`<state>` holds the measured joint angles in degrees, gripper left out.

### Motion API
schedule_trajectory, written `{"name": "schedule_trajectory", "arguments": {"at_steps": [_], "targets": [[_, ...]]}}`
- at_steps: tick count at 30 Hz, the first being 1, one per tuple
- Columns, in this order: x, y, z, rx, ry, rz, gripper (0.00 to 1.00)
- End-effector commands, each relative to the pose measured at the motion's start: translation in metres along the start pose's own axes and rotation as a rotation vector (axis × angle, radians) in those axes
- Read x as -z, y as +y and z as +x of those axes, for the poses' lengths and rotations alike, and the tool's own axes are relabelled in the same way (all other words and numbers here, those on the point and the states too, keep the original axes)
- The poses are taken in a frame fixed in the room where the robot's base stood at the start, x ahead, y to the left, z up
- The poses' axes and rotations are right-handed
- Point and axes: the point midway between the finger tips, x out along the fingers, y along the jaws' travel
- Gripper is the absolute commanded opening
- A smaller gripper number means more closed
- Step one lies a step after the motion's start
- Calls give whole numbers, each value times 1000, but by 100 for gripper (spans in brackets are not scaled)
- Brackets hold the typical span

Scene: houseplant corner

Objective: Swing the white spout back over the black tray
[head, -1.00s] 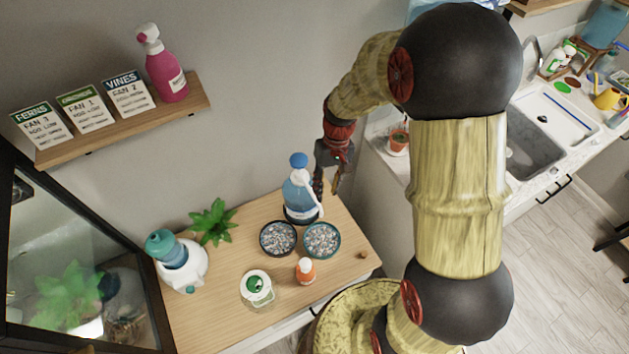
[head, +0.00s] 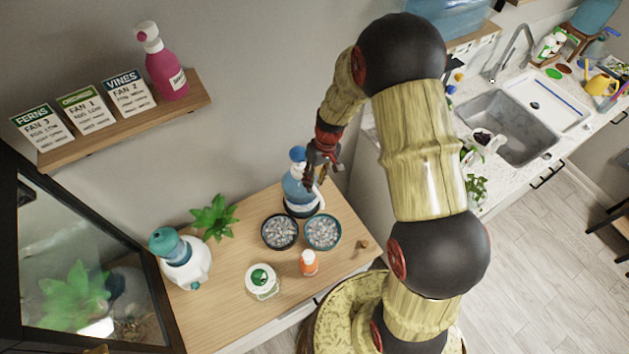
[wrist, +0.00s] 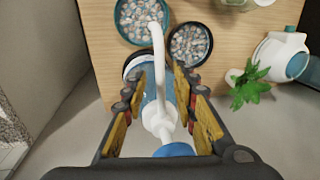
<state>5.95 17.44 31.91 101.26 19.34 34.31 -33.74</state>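A blue pump bottle (head: 293,192) with a blue knob stands at the back of the wooden cabinet top. Its white spout (wrist: 157,75) reaches away from the collar in the wrist view, with its tip near the right edge of the teal-rimmed pebble tray (wrist: 119,32). The black pebble tray (wrist: 211,46) lies beside it, to the right in this view; in the head view, the black tray (head: 264,241) is left of the teal one (head: 340,239). My gripper (wrist: 157,82) is open, with its fingers on either side of the spout. Contact is unclear.
A small orange-and-white bottle (head: 308,264) and a green-lidded jar (head: 262,281) stand in front of the trays. A green plant (head: 214,217) and a white jug with a teal top (head: 181,262) are at left. The glass terrarium (head: 80,270) bounds the left side.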

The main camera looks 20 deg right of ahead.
Motion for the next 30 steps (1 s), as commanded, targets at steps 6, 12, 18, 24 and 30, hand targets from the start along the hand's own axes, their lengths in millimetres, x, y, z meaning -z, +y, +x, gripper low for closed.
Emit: {"name": "schedule_trajectory", "arguments": {"at_steps": [6,12,18,24,30], "targets": [[0,0,7,-1,0,0,28],[0,0,7,-1,0,0,26],[0,0,7,0,0,0,15],[0,0,6,0,0,0,3],[0,0,6,0,0,0,0]]}}
